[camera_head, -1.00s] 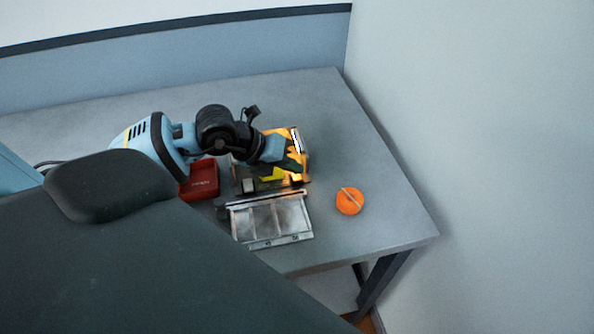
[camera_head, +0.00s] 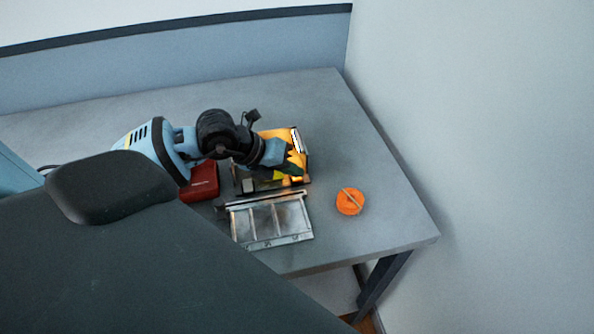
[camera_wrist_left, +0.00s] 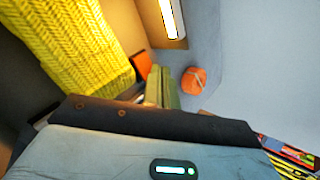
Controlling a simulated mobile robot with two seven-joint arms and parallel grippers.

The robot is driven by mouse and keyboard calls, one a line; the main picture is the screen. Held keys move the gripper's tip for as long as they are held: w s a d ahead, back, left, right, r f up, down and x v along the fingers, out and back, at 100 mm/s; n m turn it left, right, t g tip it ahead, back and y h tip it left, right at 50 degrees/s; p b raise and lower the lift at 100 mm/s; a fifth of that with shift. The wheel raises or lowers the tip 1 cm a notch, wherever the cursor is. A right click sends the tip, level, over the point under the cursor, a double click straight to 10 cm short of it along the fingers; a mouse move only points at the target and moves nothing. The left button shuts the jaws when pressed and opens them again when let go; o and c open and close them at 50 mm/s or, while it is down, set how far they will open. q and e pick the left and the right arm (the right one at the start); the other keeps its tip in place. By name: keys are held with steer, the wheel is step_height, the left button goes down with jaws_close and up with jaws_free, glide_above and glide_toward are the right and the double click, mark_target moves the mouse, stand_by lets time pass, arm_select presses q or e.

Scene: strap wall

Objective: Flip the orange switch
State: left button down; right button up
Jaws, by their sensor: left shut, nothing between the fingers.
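An open box (camera_head: 270,133) with a lit, orange-yellow inside stands on the table in the head view. A small orange rectangular piece (camera_wrist_left: 141,65), which looks like the switch, shows in the left wrist view beside a yellow knitted-looking thing (camera_wrist_left: 72,45). My left gripper (camera_head: 296,168) is over the box, its fingers inside the lit area and hiding part of it. The left gripper also shows in the wrist view (camera_wrist_left: 163,88), fingers together and empty, just right of the orange piece. I cannot tell whether they touch. My right gripper is not in view.
A metal-framed panel (camera_head: 270,223) lies at the box's near side. A round orange object (camera_head: 349,202) sits to its right, and a red block (camera_head: 201,182) to its left. The table's right part (camera_head: 375,165) is clear up to the edge; a wall stands beyond.

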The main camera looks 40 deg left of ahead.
arm_select(q)
steer(key=shift+f, duration=0.15)
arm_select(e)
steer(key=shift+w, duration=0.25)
arm_select(q)
steer(key=shift+f, duration=0.15)
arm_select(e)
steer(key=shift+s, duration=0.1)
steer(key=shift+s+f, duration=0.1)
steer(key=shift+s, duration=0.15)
arm_select(q)
steer(key=shift+r, duration=0.3)
steer(key=shift+r+p, duration=0.4)
steer(key=shift+r, duration=0.15)
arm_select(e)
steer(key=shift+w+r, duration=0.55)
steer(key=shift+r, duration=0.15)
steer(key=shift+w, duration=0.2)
